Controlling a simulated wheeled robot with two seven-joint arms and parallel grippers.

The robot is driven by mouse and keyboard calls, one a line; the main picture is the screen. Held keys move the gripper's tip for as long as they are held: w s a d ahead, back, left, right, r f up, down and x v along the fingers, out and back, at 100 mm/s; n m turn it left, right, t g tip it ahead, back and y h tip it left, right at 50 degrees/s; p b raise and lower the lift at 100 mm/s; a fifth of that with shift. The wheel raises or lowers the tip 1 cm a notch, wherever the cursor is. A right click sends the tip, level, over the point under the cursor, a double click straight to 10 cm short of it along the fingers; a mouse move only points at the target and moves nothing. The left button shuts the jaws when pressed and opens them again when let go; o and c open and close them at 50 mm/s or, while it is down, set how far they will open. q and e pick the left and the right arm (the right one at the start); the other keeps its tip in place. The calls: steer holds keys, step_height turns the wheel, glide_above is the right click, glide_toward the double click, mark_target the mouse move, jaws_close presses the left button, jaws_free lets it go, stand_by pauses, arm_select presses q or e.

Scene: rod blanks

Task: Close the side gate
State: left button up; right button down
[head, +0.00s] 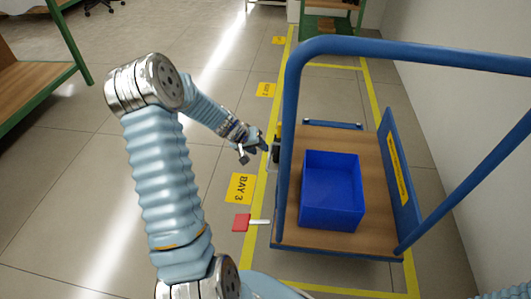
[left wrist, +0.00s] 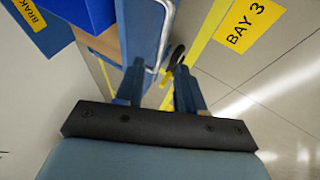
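A cart with a blue tube frame and a wooden deck (head: 340,238) stands in the marked bay. A blue side panel (head: 403,190) with a yellow label stands along its right edge. On its left side, a blue panel (left wrist: 143,35) with a silver bar handle (left wrist: 168,22) shows in the left wrist view; in the head view the frame post mostly hides it. My left gripper (head: 255,152) is beside the cart's left side, fingers apart. In the left wrist view its fingers (left wrist: 160,92) show the handle's end between or beyond them; contact cannot be told. My right gripper is not in view.
A blue bin (head: 333,190) sits on the deck. A red pedal (head: 242,222) on a white arm sticks out at the cart's left. A wall is at the right. A green-framed bench (head: 30,90) stands at the left. Floor between is clear.

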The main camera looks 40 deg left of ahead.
arm_select(q)
steer(key=v, duration=0.4)
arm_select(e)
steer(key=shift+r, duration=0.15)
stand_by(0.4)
